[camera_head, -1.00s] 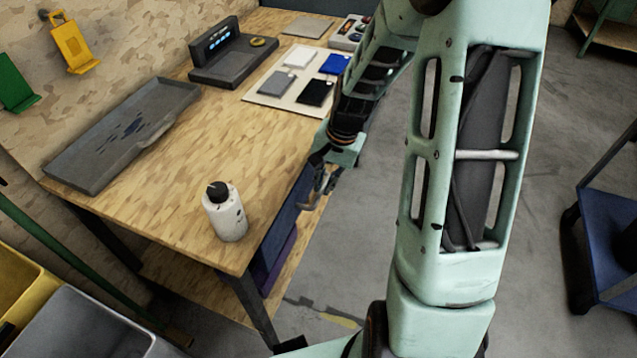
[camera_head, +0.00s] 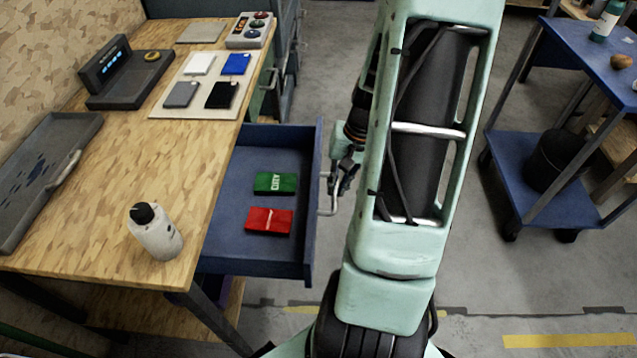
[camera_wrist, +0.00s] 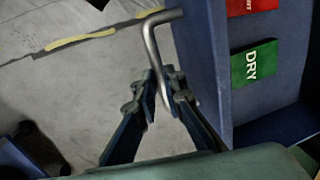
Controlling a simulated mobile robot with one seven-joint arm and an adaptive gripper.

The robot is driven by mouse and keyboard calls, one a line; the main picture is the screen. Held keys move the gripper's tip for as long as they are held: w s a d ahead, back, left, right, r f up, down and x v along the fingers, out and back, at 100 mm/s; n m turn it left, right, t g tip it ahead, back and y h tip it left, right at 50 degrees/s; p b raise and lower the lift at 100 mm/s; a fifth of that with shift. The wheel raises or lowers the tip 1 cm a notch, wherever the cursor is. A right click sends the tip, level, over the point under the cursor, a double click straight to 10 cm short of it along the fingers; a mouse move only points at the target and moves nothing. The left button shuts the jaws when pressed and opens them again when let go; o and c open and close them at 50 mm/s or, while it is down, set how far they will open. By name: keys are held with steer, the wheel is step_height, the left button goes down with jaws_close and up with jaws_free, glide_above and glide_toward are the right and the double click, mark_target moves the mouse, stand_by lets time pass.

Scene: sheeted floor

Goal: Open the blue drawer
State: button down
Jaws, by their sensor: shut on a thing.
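The blue drawer (camera_head: 225,190) is pulled out from under the wooden workbench and stands wide open. A green box (camera_head: 276,183) marked "DRY" and a red box (camera_head: 269,221) lie inside it. The metal handle (camera_wrist: 153,45) sticks out from the drawer's front. My gripper (camera_wrist: 161,88) is shut on the handle in the wrist view. In the head view my gripper (camera_head: 335,185) is at the outer face of the drawer front, partly hidden by my arm. The green box (camera_wrist: 254,64) and part of the red box (camera_wrist: 250,6) also show in the wrist view.
A white bottle (camera_head: 156,232) stands near the bench's front edge. A grey tray (camera_head: 45,165) and a board with coloured pads (camera_head: 160,105) lie on the bench. A blue cart (camera_head: 560,190) stands at the right. Grey floor is clear between.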

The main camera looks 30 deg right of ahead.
steer(key=shift+s+d, duration=0.35)
steer(key=shift+d, duration=0.15)
steer(key=c, duration=2)
jaws_free()
steer(key=r, duration=0.4)
steer(key=s+d+r, duration=0.1)
steer(key=r, duration=0.7)
steer(key=shift+s+d, duration=0.2)
steer(key=shift+d, duration=0.2)
steer(key=shift+w+f, duration=0.1)
